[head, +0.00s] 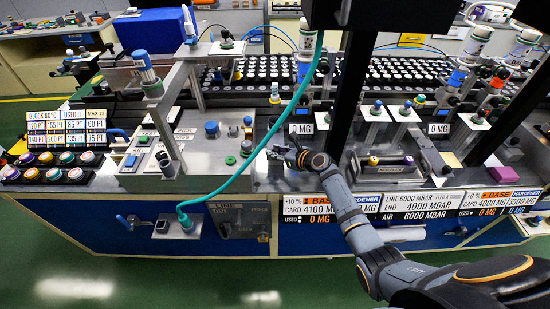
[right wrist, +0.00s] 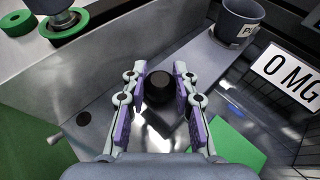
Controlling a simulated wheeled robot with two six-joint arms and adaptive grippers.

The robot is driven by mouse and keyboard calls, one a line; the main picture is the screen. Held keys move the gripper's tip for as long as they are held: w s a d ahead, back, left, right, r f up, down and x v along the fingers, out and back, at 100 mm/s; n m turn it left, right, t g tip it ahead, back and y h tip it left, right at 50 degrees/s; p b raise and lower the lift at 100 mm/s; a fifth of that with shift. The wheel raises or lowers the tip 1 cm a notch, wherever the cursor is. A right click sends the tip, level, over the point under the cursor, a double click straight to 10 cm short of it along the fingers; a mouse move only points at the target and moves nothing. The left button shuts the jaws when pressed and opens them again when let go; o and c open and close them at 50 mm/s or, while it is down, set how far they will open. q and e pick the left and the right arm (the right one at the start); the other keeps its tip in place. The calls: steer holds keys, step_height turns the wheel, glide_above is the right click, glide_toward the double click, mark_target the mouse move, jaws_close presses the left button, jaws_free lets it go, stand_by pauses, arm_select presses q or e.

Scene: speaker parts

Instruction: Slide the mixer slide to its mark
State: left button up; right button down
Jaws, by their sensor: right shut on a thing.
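My right gripper (head: 283,153) reaches over the grey bench from the lower right in the head view. In the right wrist view its purple-padded fingers (right wrist: 160,82) are on either side of a black round knob (right wrist: 157,90). I take this knob to be the handle of the mixer slide. It stands on a dark, shiny surface, and its lower part is partly hidden. A flat green patch (right wrist: 226,142) lies to the right of the fingers. I cannot tell whether it is the slide's mark. My left gripper is not in view.
A dark cup (right wrist: 238,24) stands beyond the fingers, beside a "0 MG" sign (right wrist: 288,72). Green rings (right wrist: 68,24) are at the upper left. A teal hose (head: 262,140) hangs left of my right gripper.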

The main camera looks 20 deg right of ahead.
mark_target(277, 141)
steer(key=shift+w+d+b, duration=0.25)
steer(key=shift+w+b, duration=0.35)
steer(key=shift+w, duration=0.25)
steer(key=shift+w+d+b, duration=0.3)
steer(key=shift+w+b, duration=0.25)
steer(key=shift+w, duration=0.35)
steer(key=shift+w+d+b, duration=0.25)
steer(key=shift+w+b, duration=0.35)
steer(key=shift+w, duration=0.25)
steer(key=c, duration=1)
jaws_free()
steer(key=shift+s+d+r, duration=0.1)
steer(key=shift+s+d, duration=0.05)
steer(key=shift+s, duration=0.05)
steer(key=v, duration=1.1)
steer(key=shift+s+d, duration=0.1)
steer(key=shift+s, duration=0.1)
